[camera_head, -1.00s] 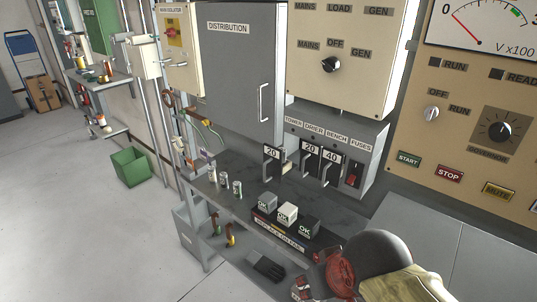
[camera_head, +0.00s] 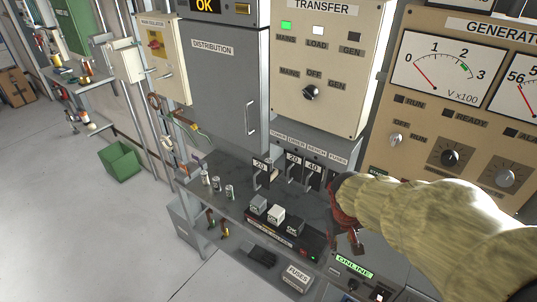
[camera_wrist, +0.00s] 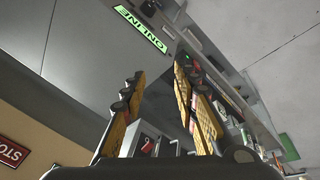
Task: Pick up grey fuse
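A grey block marked OK (camera_head: 258,204), apparently the grey fuse, sits in a dark holder (camera_head: 262,231) on the bench. A white block (camera_head: 275,214) and a black block (camera_head: 292,227) stand to its right in the same row. My gripper (camera_head: 346,242) is to the right of the holder, partly hidden by my arm. In the wrist view my gripper (camera_wrist: 161,72) has its yellow-padded fingers apart, with nothing held between them. The grey block cannot be made out in the wrist view.
Three small cans (camera_head: 217,186) stand left of the blocks. A green bin (camera_head: 120,160) is on the floor at left.

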